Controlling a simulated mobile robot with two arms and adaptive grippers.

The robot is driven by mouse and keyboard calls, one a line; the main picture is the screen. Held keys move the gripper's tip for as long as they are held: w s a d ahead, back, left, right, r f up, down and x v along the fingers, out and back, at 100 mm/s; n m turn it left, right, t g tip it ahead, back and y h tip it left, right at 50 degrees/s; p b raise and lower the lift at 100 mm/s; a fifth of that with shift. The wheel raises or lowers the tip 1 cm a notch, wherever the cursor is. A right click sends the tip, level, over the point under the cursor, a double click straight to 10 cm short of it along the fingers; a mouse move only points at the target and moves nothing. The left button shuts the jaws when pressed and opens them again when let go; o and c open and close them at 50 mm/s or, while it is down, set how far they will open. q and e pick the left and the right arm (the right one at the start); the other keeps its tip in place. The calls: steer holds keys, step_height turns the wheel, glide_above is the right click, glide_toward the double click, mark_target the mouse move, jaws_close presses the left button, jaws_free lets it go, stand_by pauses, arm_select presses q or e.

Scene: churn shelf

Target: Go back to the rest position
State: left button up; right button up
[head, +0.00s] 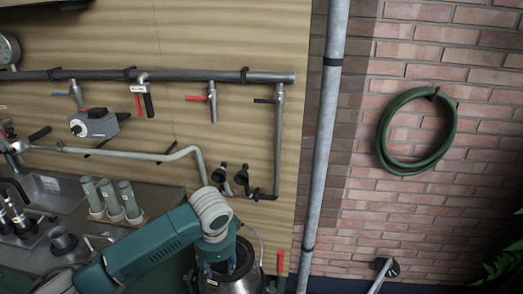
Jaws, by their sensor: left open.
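My left arm comes in from the lower left, teal with a pale ringed wrist. My left gripper (220,268) points down at the bottom centre, at the mouth of a metal churn (240,282). Its fingers are partly hidden by the wrist and small in the picture, but they look apart. I cannot tell whether they touch the churn. I see nothing held in them. My right gripper is not in view.
A sink bench (60,195) with three upright grey cylinders (113,200) stands at the left. Pipes with valves (150,76) run along the wooden panel behind. A vertical pipe (322,130) stands right of it. A green hose (384,130) hangs on the brick wall.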

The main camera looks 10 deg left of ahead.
arm_select(q)
steer(key=s+d+f+n+h, duration=0.2)
steer(key=s+d+f, duration=0.1)
steer(key=s+d, duration=0.3)
steer(key=s+d+f+n+h, duration=0.2)
steer(key=s+d+f, duration=0.15)
steer(key=s, duration=0.45)
steer(key=s+a+n+t+y, duration=0.1)
steer(key=s+a+n+y, duration=0.2)
steer(key=s+a+n, duration=0.8)
steer(key=s+a+f+m+g+b, duration=0.1)
steer(key=s+f+m, duration=0.1)
steer(key=f, duration=1.3)
steer(key=s+a+f+m+b, duration=0.1)
steer(key=s+f+m, duration=0.15)
steer(key=f, duration=1.15)
steer(key=s+a+f+g+b, duration=0.1)
steer(key=s+a+f, duration=0.1)
steer(key=s+f, duration=1.5)
steer(key=shift+s+a+f, duration=0.2)
steer(key=shift+a+f, duration=0.05)
steer(key=shift+a, duration=0.05)
